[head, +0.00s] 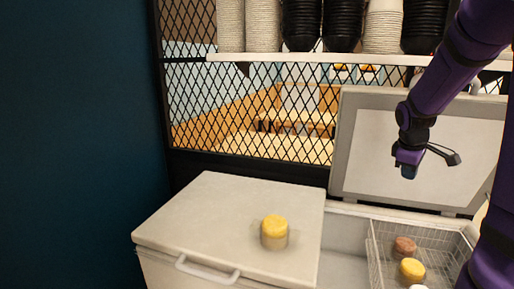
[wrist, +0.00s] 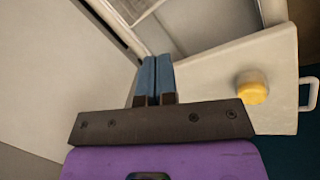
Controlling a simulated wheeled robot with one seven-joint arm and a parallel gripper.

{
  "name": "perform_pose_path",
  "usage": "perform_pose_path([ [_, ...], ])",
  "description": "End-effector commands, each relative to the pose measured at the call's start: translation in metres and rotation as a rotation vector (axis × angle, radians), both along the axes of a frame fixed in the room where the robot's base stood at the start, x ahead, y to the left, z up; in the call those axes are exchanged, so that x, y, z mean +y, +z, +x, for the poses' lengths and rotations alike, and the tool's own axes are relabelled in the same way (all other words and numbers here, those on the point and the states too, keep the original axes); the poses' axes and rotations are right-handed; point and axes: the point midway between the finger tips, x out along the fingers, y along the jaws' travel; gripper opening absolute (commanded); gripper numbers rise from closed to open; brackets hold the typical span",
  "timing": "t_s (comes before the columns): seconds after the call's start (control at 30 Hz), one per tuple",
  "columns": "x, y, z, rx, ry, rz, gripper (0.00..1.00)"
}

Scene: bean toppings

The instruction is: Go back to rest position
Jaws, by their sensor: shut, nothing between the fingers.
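My gripper (head: 408,170) hangs from my purple arm on the right of the head view, in front of the raised freezer lid. In the wrist view, the two blue fingers of my gripper (wrist: 156,62) are pressed together with nothing between them. A yellow-lidded tub (head: 275,232) stands upright on the closed white lid, apart from my gripper. The tub also shows in the wrist view (wrist: 252,88), to the right of the fingers.
The closed lid (head: 225,215) has a handle (head: 207,270) at its front. The raised lid (head: 415,150) stands behind the open side. A wire basket (head: 385,262) there holds a brown-topped tub (head: 404,246) and a yellow-topped tub (head: 411,270). A shelf (head: 300,57) carries stacked cups.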

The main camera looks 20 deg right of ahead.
Motion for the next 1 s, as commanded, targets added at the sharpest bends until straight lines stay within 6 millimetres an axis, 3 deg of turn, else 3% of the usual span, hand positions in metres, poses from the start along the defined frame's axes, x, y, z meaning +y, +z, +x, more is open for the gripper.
perform_pose_path([
  [0.03, 0.02, 0.015, -0.002, -0.031, -0.015, 0.005, 0.0],
  [0.2, 0.081, 0.051, -0.019, -0.124, -0.091, 0.045, 0.0],
  [0.5, 0.177, 0.094, -0.07, -0.267, -0.213, 0.158, 0.0],
  [0.8, 0.251, 0.112, -0.14, -0.37, -0.32, 0.309, 0.0],
  [1.0, 0.278, 0.111, -0.176, -0.4, -0.373, 0.394, 0.0],
])
